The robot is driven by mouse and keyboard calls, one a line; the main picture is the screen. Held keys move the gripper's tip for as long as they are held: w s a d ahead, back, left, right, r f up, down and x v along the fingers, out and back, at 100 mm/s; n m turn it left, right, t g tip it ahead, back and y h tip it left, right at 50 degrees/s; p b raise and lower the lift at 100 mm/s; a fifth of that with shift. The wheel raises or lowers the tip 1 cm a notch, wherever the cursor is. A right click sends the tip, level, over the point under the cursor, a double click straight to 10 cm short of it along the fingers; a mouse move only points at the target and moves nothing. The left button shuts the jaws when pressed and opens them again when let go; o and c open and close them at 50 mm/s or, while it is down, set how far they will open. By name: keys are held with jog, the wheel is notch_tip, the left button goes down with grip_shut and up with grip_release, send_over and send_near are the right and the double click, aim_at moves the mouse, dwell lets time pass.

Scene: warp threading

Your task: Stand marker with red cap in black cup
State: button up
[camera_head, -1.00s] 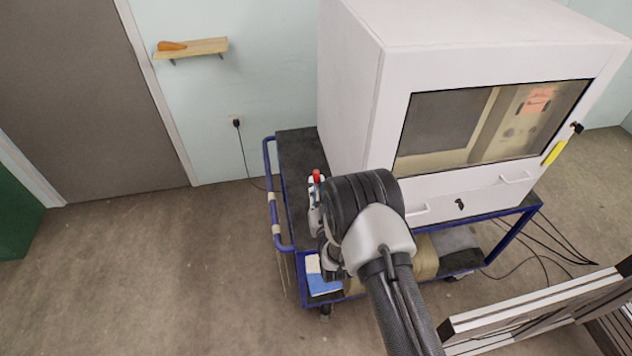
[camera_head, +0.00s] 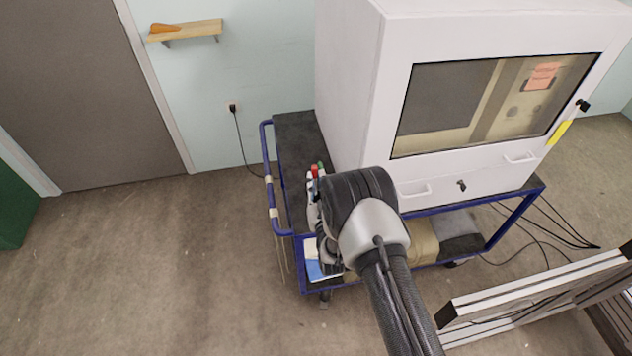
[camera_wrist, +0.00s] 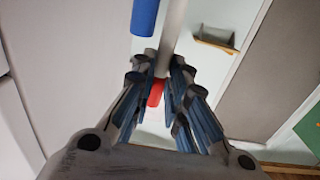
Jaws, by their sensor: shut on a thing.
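A red cap (camera_head: 315,171) shows just left of my wrist in the head view, above the cart's near left part. In the wrist view, my gripper (camera_wrist: 163,75) is shut on a pale grey marker shaft (camera_wrist: 176,22). The red cap (camera_wrist: 155,93) shows between the fingers, in line with this shaft. A blue piece (camera_wrist: 145,17), perhaps another marker, is beside the shaft. A green cap (camera_head: 321,165) is close to the red one in the head view. My gripper is mostly hidden behind my wrist there. I cannot make out the black cup in either view.
A blue-framed cart (camera_head: 299,125) carries a large white cabinet (camera_head: 345,90) on its right. The cart's dark top is clear at the back left. A blue and white item (camera_head: 318,268) lies on the lower shelf. A wall shelf (camera_head: 190,29) is far off.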

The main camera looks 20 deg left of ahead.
aim_at(316, 194)
jog(key=shift+f+b, duration=1.1)
jog(key=shift+f, duration=0.3)
jog(key=shift+s+d+f+b, duration=0.1)
jog(key=shift+s+f+b, duration=0.05)
jog(key=shift+f+b, duration=0.25)
jog(key=shift+s+d+f+b, duration=0.15)
jog(key=shift+f+b, duration=0.15)
jog(key=shift+f, duration=0.2)
jog(key=o, duration=0.9)
jog(key=shift+c, duration=0.2)
jog(key=r+v, duration=0.1)
jog(key=v, duration=1)
jog(key=shift+r, duration=0.25)
